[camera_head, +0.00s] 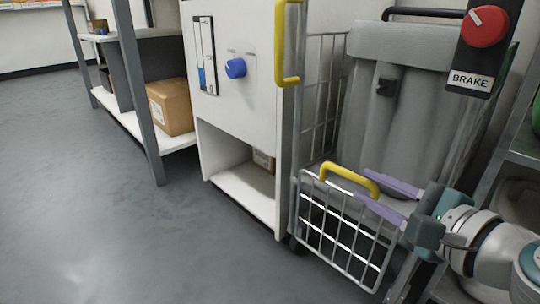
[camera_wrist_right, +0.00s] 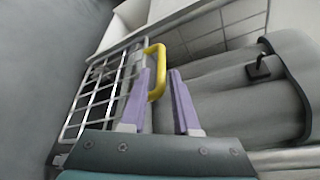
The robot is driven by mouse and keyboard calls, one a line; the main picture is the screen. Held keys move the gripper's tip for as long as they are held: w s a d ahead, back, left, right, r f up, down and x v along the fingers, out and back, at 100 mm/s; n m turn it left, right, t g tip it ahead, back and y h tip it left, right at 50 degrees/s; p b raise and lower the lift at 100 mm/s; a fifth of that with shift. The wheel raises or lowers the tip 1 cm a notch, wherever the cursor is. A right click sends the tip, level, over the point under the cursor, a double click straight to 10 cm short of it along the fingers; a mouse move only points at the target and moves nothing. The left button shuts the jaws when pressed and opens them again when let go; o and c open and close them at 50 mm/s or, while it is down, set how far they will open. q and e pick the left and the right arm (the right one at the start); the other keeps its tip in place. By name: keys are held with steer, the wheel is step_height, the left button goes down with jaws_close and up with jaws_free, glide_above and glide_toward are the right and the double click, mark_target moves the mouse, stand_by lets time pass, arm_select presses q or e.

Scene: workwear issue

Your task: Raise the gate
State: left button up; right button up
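The gate (camera_head: 340,236) is a grey wire-mesh panel low at the front of the wire cage cart, with a yellow handle (camera_head: 338,174) on its top edge. The mesh (camera_wrist_right: 100,95) and the yellow handle (camera_wrist_right: 161,72) also show in the right wrist view. My right gripper (camera_head: 366,186) comes in from the right, its two purple fingers apart. In the wrist view its fingers (camera_wrist_right: 162,85) stand either side of the handle's near end, with the handle closer to the left finger. A gap remains on the other side. My left gripper is not in view.
A grey lidded bin (camera_head: 395,100) stands in the cart behind the gate. A red brake knob (camera_head: 484,27) is on a dark post at upper right. A white cabinet (camera_head: 240,115) with a blue knob (camera_head: 235,68) is left of the cart. The floor at left is clear.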

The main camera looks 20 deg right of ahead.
mark_target(351, 176)
steer(key=b+x, duration=0.1)
steer(key=x, duration=0.5)
steer(key=shift+w, duration=0.1)
steer(key=shift+w+b, duration=0.25)
steer(key=shift+b, duration=0.1)
steer(key=shift+c, duration=0.2)
jaws_close()
stand_by(0.8)
